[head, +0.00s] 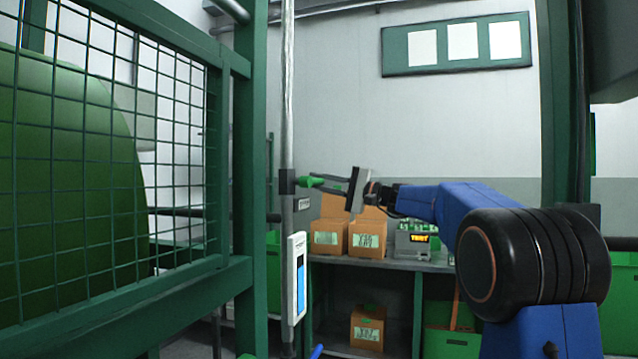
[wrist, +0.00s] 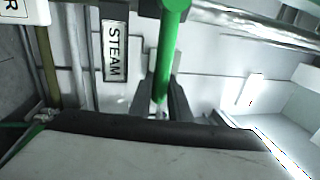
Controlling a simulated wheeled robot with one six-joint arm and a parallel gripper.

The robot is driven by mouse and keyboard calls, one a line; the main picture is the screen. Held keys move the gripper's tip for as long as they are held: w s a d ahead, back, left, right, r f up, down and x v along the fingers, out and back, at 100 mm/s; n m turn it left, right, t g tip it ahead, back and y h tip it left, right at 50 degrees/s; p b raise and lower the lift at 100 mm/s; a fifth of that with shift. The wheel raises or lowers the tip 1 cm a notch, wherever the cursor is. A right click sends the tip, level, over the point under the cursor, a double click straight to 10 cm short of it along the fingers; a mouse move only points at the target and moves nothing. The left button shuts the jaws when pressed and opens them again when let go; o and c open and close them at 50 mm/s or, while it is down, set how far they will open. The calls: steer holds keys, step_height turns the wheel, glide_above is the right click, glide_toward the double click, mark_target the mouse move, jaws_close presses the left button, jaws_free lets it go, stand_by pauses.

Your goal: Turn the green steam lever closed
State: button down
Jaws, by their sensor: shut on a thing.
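The green steam lever (head: 311,182) sticks out to the right, roughly level, from a dark valve body (head: 287,182) on a vertical grey pipe in the head view. The lever also shows in the wrist view (wrist: 168,50), running down from the top between my two dark fingers. My gripper (wrist: 163,88) is shut on the lever's outer part. In the head view my gripper (head: 332,184) reaches the lever from the right. The lever's far tip is partly hidden between the fingers.
A STEAM label (wrist: 114,50) is beside the lever. A white and blue gauge panel (head: 297,275) is on the pipe below. A green mesh guard (head: 110,150) stands at left. Cardboard boxes (head: 367,238) stand on a shelf bench (head: 385,263) behind.

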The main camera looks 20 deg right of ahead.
steer(key=c, duration=1.6)
jaws_free()
steer(key=shift+f, duration=0.15)
steer(key=shift+c, duration=0.2)
steer(key=shift+d, duration=0.1)
steer(key=v, duration=1.7)
steer(key=shift+s, duration=0.2)
steer(key=shift+d+f, duration=0.1)
